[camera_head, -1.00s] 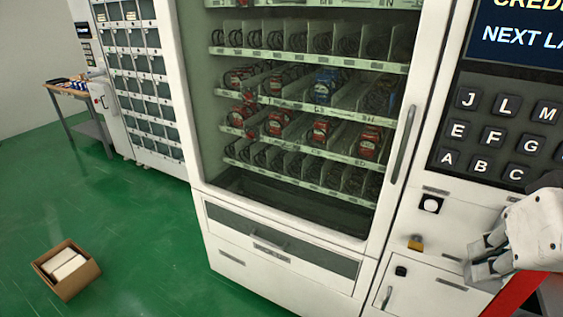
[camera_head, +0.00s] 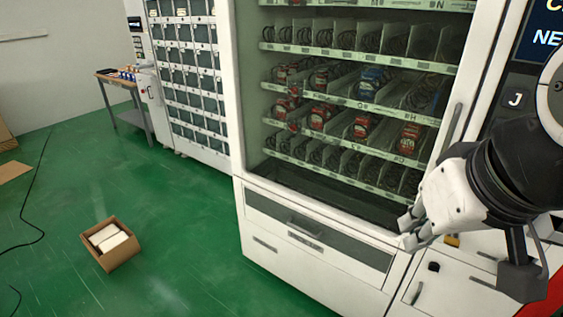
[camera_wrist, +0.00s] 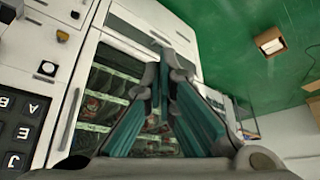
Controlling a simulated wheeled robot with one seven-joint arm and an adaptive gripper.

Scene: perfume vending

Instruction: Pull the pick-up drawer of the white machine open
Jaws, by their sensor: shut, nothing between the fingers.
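The white machine (camera_head: 335,292) stands in the middle of the head view. Its pick-up drawer (camera_head: 350,256) is the low dark-fronted panel with a handle (camera_head: 305,226), flush with the machine front. My gripper (camera_head: 408,232) is shut and empty, in front of the machine's right frame, right of the drawer and apart from its handle. In the wrist view, my gripper's fingers (camera_wrist: 168,62) meet at the tips, and the drawer (camera_wrist: 138,22) shows beyond them, partly hidden by the fingers.
The glass front above the drawer has an upright door handle (camera_head: 450,125) on its right. A small lower-right door has its own handle (camera_head: 417,292). An open cardboard box (camera_head: 110,244) lies on the green floor at left. A locker machine (camera_head: 190,85) and a table (camera_head: 118,78) stand behind. Floor between is clear.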

